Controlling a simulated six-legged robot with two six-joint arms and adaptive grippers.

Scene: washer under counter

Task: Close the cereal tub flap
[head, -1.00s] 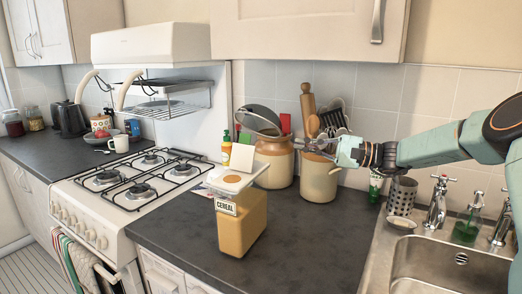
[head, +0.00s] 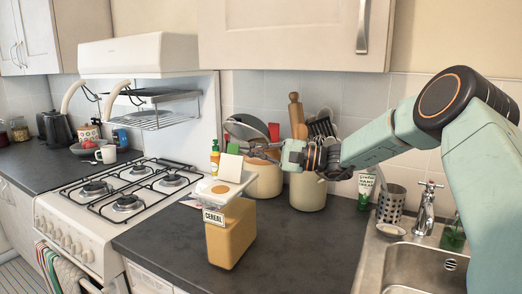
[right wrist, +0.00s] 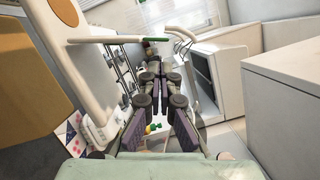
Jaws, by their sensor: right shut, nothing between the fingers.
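The cereal tub (head: 231,235) stands on the dark counter in the head view, with a white lid (head: 219,189) and a CEREAL label. Its pale flap (head: 230,168) stands raised from the lid. In the right wrist view, the tub's orange side (right wrist: 22,70) and white lid (right wrist: 82,65) fill the left, and the flap appears as a thin edge (right wrist: 105,40). My right gripper (head: 264,150) is to the right of the flap, a little above it in the picture, apart from it. Its fingers (right wrist: 160,75) are shut and empty. My left gripper is out of view.
Behind are a utensil crock (head: 308,192) and another crock (head: 264,180). A yellow bottle (head: 214,160) stands behind the flap. The gas hob (head: 125,195) is left, the sink (head: 420,268) right. The counter (head: 300,240) right of the tub is clear.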

